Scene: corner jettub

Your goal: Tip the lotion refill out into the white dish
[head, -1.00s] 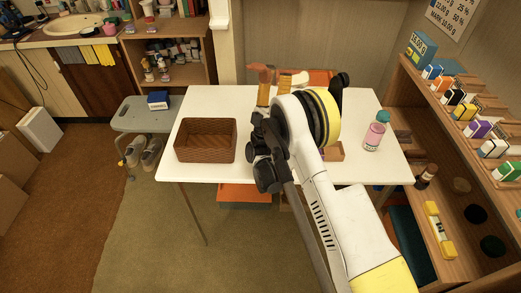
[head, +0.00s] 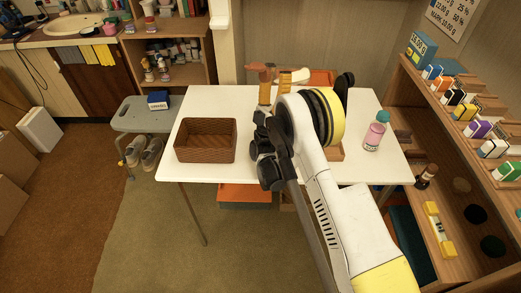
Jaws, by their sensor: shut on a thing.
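My arm reaches over the white table (head: 198,103) and covers its middle in the head view. The dark parts at its far end overlap an amber upright thing (head: 265,94) with a reddish-brown top. My fingertips cannot be made out, and I cannot tell whether the amber thing is held or stands behind. A small cream-white thing (head: 300,75) shows just past the arm; I cannot tell whether it is the dish. A pink bottle with a teal cap (head: 373,136) stands upright on the right of the table. No lotion refill can be identified for certain.
A brown woven basket (head: 205,148) sits on the table's left. A wooden tray (head: 336,153) is partly hidden behind my arm. A wooden shelf unit (head: 440,110) with several small boxes closes off the right side. A grey stool (head: 138,115) stands left of the table.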

